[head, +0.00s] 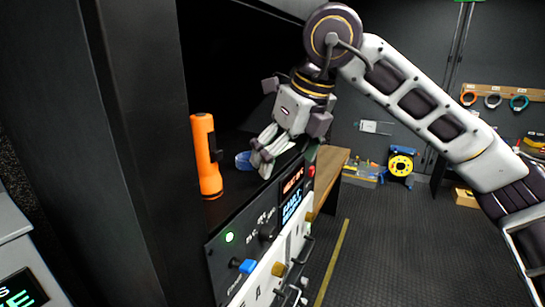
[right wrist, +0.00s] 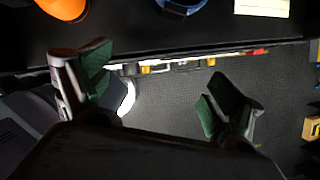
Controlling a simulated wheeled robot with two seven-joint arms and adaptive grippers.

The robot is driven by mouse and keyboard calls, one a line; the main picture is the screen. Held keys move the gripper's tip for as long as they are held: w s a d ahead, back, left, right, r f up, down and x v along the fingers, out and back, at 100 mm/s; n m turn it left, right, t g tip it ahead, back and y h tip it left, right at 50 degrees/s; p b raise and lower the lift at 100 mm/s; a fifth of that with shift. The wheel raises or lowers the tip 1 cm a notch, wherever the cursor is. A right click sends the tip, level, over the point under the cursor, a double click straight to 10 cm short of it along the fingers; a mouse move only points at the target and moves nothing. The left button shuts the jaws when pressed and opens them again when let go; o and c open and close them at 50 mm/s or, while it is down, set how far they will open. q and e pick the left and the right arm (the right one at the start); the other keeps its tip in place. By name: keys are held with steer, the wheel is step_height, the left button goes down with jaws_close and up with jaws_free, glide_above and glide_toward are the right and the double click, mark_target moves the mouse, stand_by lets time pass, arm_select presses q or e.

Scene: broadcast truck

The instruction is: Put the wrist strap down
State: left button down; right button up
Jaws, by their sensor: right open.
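The wrist strap appears to be the blue band (head: 244,160) lying on the dark shelf top (head: 232,204), just right of the orange flashlight (head: 206,157). In the right wrist view a blue band (right wrist: 183,7) shows at the top edge, partly cut off. My right gripper (head: 263,162) is over the shelf's front part, close beside the band on its right. In the right wrist view its fingers (right wrist: 155,85) stand wide apart with nothing between them; the band lies beyond them. My left gripper is not in view.
The flashlight stands upright near the gripper. A pale block or card (right wrist: 262,7) lies on the shelf right of the band. Below the shelf edge is a control panel (head: 268,237) with knobs. A wooden bench (head: 328,170) stands behind; the floor (head: 380,245) at right is clear.

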steer(key=shift+s+d, duration=0.7)
steer(key=shift+s, duration=0.3)
steer(key=shift+w, duration=0.1)
